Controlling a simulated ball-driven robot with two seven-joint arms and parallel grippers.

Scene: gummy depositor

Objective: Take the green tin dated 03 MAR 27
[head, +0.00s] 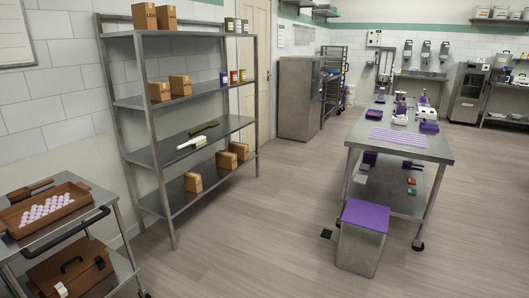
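A dark green tin (229,24) stands upright at the right end of the top shelf of the steel rack. Next to it are smaller greenish-grey tins (241,26). On the shelf below stand a purple tin (223,79), a red tin (233,77) and a yellowish tin (242,76). The labels are too small for any date to be read, so I cannot tell which tin bears 03 MAR 27. Neither of my grippers is in view.
The steel rack (168,101) stands against the left wall with cardboard boxes (167,17). A trolley with a brown tray (76,207) stands front left. A steel worktable (433,147) and purple-topped bin (360,247) stand right. The floor (250,235) between is clear.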

